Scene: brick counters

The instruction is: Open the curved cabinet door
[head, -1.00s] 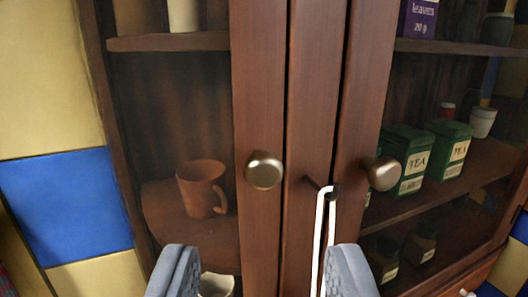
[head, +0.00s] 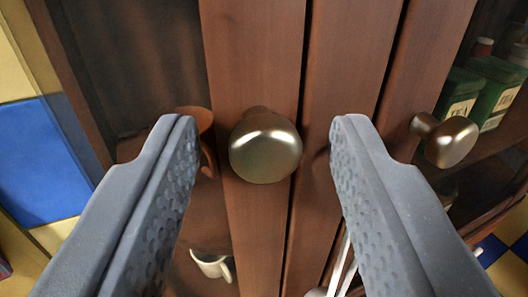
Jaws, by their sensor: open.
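The wooden cabinet has two glazed doors with a wooden post between them. The left door's frame (head: 252,55) carries a round metal knob (head: 265,146). The right door's frame (head: 428,70) carries a second metal knob (head: 446,139). My gripper (head: 262,135) is open, with one grey finger on each side of the left knob. A gap shows between the knob and each finger in the picture; I cannot tell whether the fingertips reach its depth. Both doors look shut.
An orange mug (head: 203,122), partly hidden by my left finger, and a white cup (head: 212,265) stand behind the left glass. Green tea tins (head: 493,88) stand behind the right glass. Blue and yellow tiles (head: 40,165) cover the left wall.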

